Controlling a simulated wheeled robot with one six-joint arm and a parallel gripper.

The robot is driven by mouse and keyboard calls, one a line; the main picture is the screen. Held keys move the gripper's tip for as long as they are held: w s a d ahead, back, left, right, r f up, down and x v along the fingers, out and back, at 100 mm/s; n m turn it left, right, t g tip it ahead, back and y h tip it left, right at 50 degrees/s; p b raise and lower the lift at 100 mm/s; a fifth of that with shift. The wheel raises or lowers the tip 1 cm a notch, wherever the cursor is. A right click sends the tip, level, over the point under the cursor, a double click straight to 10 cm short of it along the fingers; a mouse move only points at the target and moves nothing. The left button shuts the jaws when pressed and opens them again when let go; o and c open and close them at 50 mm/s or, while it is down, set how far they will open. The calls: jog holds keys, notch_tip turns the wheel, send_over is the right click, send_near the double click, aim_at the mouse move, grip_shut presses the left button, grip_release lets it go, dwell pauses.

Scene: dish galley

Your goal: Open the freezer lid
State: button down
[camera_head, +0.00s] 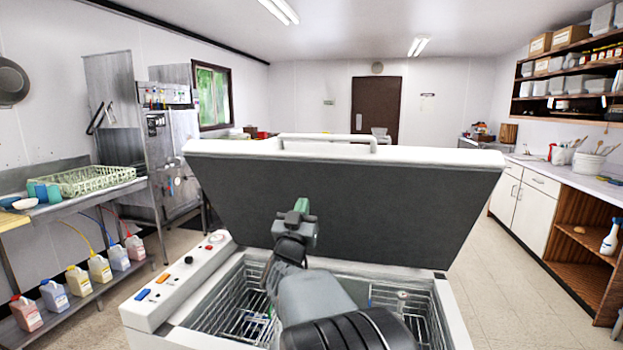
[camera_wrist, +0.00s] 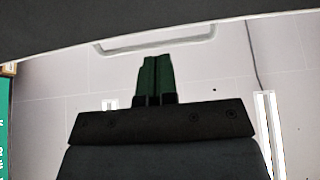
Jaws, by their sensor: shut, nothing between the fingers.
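The freezer lid (camera_head: 385,205) stands raised and tilted, its dark grey inner face toward me and its white edge on top. The lid's white bar handle (camera_head: 328,137) runs along that top edge. The freezer body (camera_head: 195,290) is below, its top uncovered. My gripper (camera_head: 302,206) is in front of the lid's inner face, with green fingertips pointing up; I cannot tell whether it touches. In the wrist view my gripper (camera_wrist: 157,78) is shut and empty, below the dark lid (camera_wrist: 120,18) and a pale handle-like loop.
Wire baskets (camera_head: 405,300) show inside the freezer, partly hidden by my arm. A control panel (camera_head: 185,275) is on its left rim. A steel counter with a dish rack (camera_head: 95,180) stands left, with several jugs below. White cabinets (camera_head: 522,205) stand right. Floor shows beyond the freezer's right side.

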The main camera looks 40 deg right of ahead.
aim_at(315, 169)
jog(key=p+x, duration=0.3)
jog(key=x, duration=0.8)
jog(key=shift+w+d, duration=0.15)
jog(key=shift+d, duration=0.15)
jog(key=shift+r, duration=0.1)
